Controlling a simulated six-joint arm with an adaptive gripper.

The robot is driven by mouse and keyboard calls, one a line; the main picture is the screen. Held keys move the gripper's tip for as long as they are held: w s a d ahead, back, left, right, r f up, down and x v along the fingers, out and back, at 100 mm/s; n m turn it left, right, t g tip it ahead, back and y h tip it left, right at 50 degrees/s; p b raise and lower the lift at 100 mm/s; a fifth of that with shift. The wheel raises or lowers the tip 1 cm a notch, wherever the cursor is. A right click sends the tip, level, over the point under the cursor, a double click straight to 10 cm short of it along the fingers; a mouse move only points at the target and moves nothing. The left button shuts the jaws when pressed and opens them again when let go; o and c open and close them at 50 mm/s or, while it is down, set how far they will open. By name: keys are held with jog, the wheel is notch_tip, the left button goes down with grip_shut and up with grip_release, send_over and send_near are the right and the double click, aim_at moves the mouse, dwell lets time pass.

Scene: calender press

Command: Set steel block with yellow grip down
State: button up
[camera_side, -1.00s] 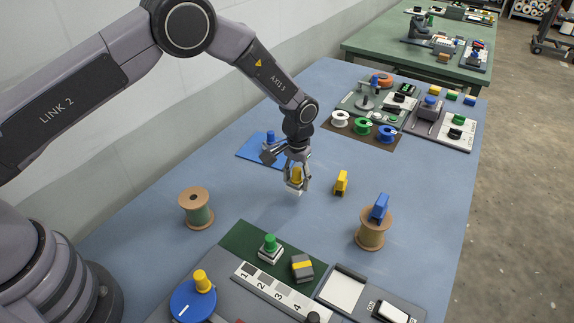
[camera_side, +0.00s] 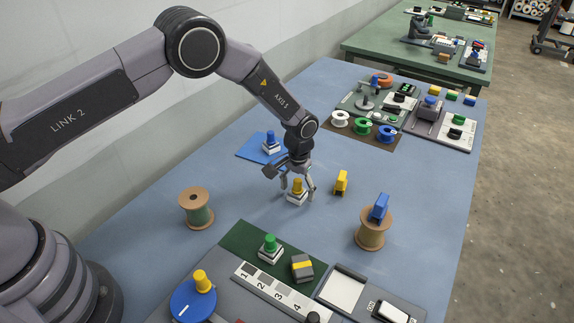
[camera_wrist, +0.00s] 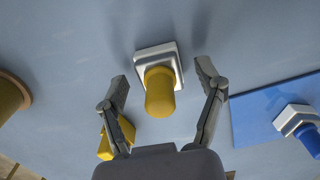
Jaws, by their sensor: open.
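The steel block with the yellow grip (camera_side: 297,190) stands upright on the blue table top, just right of the blue mat. In the wrist view the steel block with the yellow grip (camera_wrist: 158,82) sits between my spread fingers without either one touching it. My gripper (camera_side: 297,188) is open around the block, and its fingers also show in the wrist view (camera_wrist: 160,77) with a gap on each side.
A yellow clamp-like piece (camera_side: 341,183) stands close to the right. A blue mat (camera_side: 250,156) with a blue-gripped steel block (camera_side: 270,143) lies behind left. Wooden spools stand at left (camera_side: 196,208) and right front (camera_side: 372,232). Table in front is clear up to the green board (camera_side: 240,241).

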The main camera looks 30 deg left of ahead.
aim_at(298, 180)
jog(key=shift+r, duration=0.15)
notch_tip(298, 180, up, 11)
jog(key=shift+r, duration=0.2)
jog(key=s+a+r+t, duration=0.1)
jog(key=s+a+r, duration=0.3)
jog(key=r, duration=0.4)
jog(key=s+a+r+t, duration=0.1)
jog(key=s+a+r, duration=0.3)
jog(key=r, duration=0.5)
jog(key=s+a+r+t, duration=0.1)
jog(key=s+a+r, duration=0.2)
jog(key=a+r, duration=0.35)
jog(key=s+a+r+t, duration=0.1)
jog(key=s+a+r, duration=0.1)
jog(key=s, duration=1)
jog(key=s+a+r+t, duration=0.1)
jog(key=s+a, duration=0.3)
jog(key=s, duration=0.8)
jog(key=shift+r+t, duration=0.3)
jog(key=shift+r, duration=0.6)
